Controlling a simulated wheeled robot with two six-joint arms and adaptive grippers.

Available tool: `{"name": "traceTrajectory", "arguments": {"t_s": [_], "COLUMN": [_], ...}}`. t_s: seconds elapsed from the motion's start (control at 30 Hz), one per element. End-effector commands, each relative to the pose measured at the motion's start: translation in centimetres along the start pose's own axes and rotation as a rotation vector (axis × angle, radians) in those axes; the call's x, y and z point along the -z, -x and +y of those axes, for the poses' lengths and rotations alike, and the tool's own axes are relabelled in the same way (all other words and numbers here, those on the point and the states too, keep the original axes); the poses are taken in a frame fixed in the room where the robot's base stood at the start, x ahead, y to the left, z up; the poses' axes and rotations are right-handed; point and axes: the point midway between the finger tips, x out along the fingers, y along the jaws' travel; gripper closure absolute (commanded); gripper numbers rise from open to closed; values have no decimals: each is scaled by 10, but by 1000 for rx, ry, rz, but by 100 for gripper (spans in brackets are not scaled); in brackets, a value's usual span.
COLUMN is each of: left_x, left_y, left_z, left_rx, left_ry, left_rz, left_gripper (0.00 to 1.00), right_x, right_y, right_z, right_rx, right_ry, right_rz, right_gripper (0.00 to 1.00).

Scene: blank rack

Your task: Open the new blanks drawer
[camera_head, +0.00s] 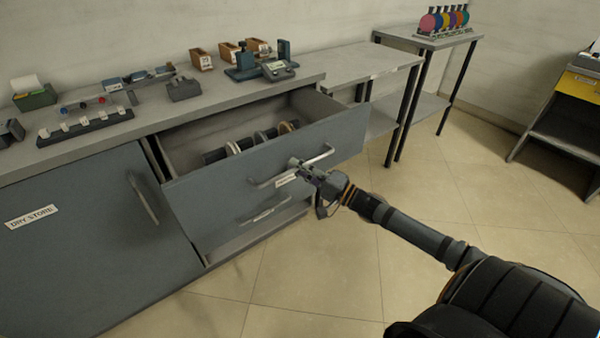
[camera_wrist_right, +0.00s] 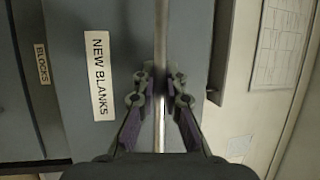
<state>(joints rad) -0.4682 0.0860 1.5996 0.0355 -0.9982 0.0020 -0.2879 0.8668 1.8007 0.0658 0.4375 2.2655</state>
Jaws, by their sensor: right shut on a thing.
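The new blanks drawer (camera_head: 225,185) is a grey-blue drawer under the bench top, pulled well out so its inside shows. Its label (camera_wrist_right: 99,75) reads NEW BLANKS in the right wrist view. A long metal bar handle (camera_head: 322,155) runs across its front and shows upright in the right wrist view (camera_wrist_right: 160,40). My right gripper (camera_head: 297,164) is shut on the handle, with its fingers on either side of the bar (camera_wrist_right: 161,80). Inside the drawer, several pale round pieces (camera_head: 233,148) sit on a dark rack. My left gripper is out of view.
A lower drawer labelled BLOCKS (camera_wrist_right: 41,65) is closed below. A DRY STORE cupboard (camera_head: 80,245) stands to the left. The bench top (camera_head: 215,92) holds small boxes and devices. A side table (camera_head: 365,65) stands beyond the open drawer. The tiled floor (camera_head: 400,190) in front is clear.

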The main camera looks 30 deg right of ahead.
Motion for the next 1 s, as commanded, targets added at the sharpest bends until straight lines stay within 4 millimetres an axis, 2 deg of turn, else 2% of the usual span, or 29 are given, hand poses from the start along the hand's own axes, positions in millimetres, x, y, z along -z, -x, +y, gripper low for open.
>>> {"name": "traceTrajectory", "arguments": {"t_s": [0.37,0.4,0.57,0.87,1.0], "left_x": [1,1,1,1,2], "left_y": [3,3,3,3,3], "left_z": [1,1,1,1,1], "left_rx": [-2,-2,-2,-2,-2], "left_ry": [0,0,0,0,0], "left_rz": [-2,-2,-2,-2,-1], "left_gripper": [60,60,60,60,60], "right_x": [1,1,1,0,-1], "right_y": [0,0,0,0,8], "right_z": [1,1,1,0,1], "right_rx": [-2,-2,-2,-1,-3], "right_ry": [-1,-1,0,0,0], "right_rz": [3,3,2,1,-5], "right_gripper": [100,88,66,66,66]}}
